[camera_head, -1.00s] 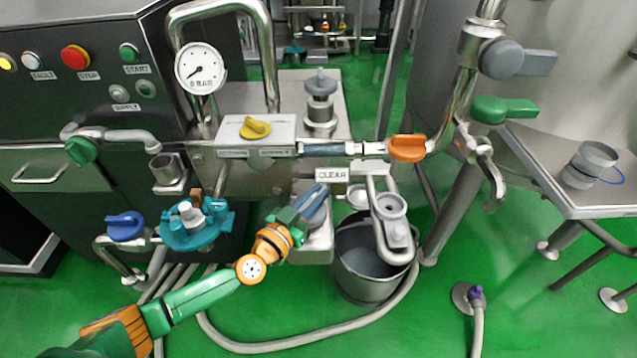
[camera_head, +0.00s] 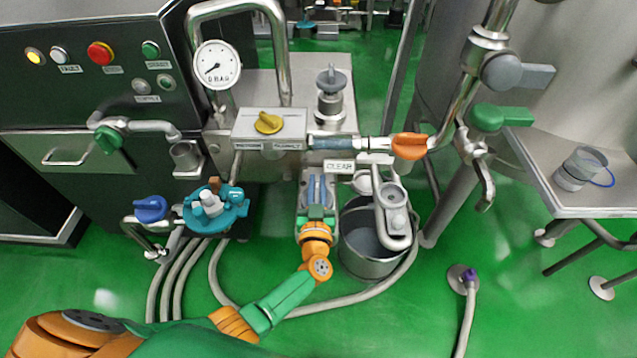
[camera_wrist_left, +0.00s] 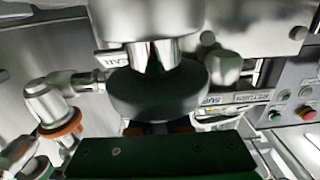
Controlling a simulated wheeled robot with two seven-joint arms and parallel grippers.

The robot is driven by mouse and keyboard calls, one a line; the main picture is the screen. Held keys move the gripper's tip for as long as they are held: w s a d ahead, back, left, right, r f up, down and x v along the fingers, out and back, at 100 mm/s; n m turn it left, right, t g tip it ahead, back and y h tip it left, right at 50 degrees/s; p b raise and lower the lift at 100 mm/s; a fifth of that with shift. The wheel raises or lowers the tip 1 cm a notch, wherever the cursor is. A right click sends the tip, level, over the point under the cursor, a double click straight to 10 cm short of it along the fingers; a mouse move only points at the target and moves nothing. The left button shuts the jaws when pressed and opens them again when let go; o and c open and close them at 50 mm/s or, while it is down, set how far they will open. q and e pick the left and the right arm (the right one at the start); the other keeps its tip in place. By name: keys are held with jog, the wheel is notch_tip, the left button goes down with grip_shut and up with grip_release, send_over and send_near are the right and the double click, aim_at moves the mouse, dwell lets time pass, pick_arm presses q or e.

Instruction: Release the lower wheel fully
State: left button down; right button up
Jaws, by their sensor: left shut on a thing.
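The lower wheel (camera_wrist_left: 155,98) is a dark grey round handwheel on a bright metal stem, large in the left wrist view. In the head view my left gripper and wrist cover most of it, below the CLEAR plate (camera_head: 339,166). My left gripper (camera_head: 318,188) points away from me and is shut on the wheel. In the wrist view its fingers (camera_wrist_left: 159,128) meet the wheel's near rim, partly hidden by the dark green gripper body. How far the wheel is turned cannot be told. My right gripper is not in view.
An upper grey wheel (camera_head: 331,79) stands behind the block with the yellow knob (camera_head: 268,123). An orange handle (camera_head: 411,146) and a metal bucket (camera_head: 372,252) are to the right. A teal fitting (camera_head: 216,209) is left of my gripper. Hoses cross the green floor.

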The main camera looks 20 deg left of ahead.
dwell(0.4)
pick_arm(q)
jog(key=c, duration=0.9)
grip_release()
jog(key=shift+o, duration=0.2)
jog(key=p+v, duration=0.1)
jog(key=v, duration=0.6)
jog(key=shift+d+r+p, duration=0.1)
jog(key=shift+p, duration=0.25)
